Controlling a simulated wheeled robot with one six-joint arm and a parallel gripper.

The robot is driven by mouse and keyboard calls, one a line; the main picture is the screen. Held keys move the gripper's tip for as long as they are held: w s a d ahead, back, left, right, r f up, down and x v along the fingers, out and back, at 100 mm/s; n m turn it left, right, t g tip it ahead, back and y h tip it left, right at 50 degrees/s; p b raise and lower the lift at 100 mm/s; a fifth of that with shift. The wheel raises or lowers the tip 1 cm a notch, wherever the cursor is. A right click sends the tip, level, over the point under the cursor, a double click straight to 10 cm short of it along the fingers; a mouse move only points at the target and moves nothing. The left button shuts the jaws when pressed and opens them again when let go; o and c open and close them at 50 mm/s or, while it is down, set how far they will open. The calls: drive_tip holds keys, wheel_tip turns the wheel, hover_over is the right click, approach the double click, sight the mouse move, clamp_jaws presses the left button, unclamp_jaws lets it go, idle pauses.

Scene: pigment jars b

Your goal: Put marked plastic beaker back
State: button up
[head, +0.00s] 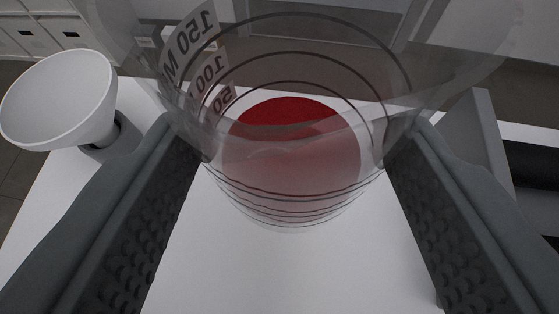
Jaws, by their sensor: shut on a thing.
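The marked plastic beaker (290,205) is clear, with dark ring lines and a scale reading 50, 100 and 150. It fills the upper middle of the head view, close to the camera. A dark red round area shows through it; I cannot tell whether this is inside the beaker or beyond it. My gripper (293,150) has its two dark grey, studded fingers on the left and right sides of the beaker, and it is shut on it. The beaker's upper part runs out of the top of the view. Whether its base touches the white surface is unclear.
A white bowl-shaped cup (62,100) on a grey base stands at the left. The white tabletop (290,275) is clear below the beaker. A grey-walled box or tray (475,130) stands at the right. White drawers (45,30) show at the far left.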

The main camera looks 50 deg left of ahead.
drive_tip(key=shift+w+r+n+g, duration=0.2)
drive_tip(key=shift+w+n+g, duration=0.1)
drive_tip(key=shift+f+y, duration=0.1)
drive_tip(key=shift+y, duration=0.2)
drive_tip(key=shift+f, duration=4.8)
drive_tip(key=o, duration=1)
drive_tip(key=shift+f, duration=0.1)
drive_tip(key=shift+s+d+r, duration=0.1)
drive_tip(key=shift+d+r, duration=0.05)
drive_tip(key=shift+r, duration=0.1)
drive_tip(key=v, duration=1.1)
drive_tip(key=shift+d, duration=0.2)
